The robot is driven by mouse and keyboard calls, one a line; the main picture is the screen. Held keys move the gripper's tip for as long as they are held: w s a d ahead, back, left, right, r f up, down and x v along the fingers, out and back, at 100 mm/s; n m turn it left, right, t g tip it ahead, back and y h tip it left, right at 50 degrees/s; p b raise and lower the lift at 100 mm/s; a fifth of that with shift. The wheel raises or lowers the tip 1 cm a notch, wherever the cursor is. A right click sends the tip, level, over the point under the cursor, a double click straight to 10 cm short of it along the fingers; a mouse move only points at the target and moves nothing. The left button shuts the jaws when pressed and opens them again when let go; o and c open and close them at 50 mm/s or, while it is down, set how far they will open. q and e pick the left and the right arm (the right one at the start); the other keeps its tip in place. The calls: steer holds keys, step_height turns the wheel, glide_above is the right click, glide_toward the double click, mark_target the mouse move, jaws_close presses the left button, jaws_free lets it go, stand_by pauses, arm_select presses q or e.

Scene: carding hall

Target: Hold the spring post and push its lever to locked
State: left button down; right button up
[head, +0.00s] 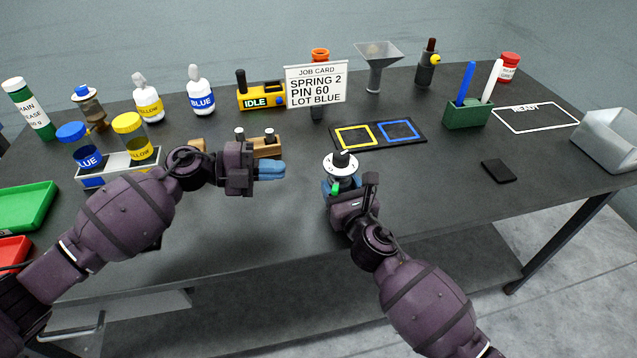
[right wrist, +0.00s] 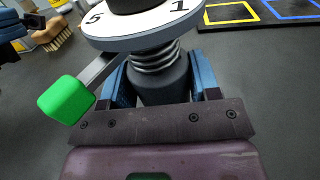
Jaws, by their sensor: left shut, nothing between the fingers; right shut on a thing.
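The spring post (head: 341,163) stands upright on the table, with a white numbered dial and a black knob on top. In the right wrist view its coil spring (right wrist: 156,57) and dark body (right wrist: 162,85) show under the dial. My right gripper (head: 340,186) is shut around the body, a blue finger on each side. The lever's green tip (right wrist: 65,100) sticks out left of the post; it also shows in the head view (head: 335,189). My left gripper (head: 284,170) is shut and empty, left of the post and apart from the lever.
A job card (head: 316,84) reads SPRING 2, PIN 60, LOT BLUE. Behind the post lies a black board with yellow (head: 356,137) and blue (head: 398,129) squares. The table front between the arms is clear.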

arm_select(q)
steer(key=a+m+g, duration=0.1)
steer(key=m, duration=0.1)
steer(key=a+r+m+g+y, duration=0.1)
steer(key=a+m+g, duration=0.2)
steer(key=m+g, duration=0.1)
steer(key=m, duration=0.1)
steer(key=shift+s+a+r+y, duration=0.1)
steer(key=shift+a+r+y, duration=0.1)
steer(key=shift+a+y, duration=0.15)
steer(key=shift+d, duration=0.2)
glide_toward(336, 185)
steer(key=s+d+f, duration=0.1)
steer(key=d+f, duration=0.2)
steer(key=d, duration=0.2)
steer(key=shift+s+d+f, duration=0.1)
steer(key=shift+s+d, duration=0.1)
steer(key=shift+d, duration=0.35)
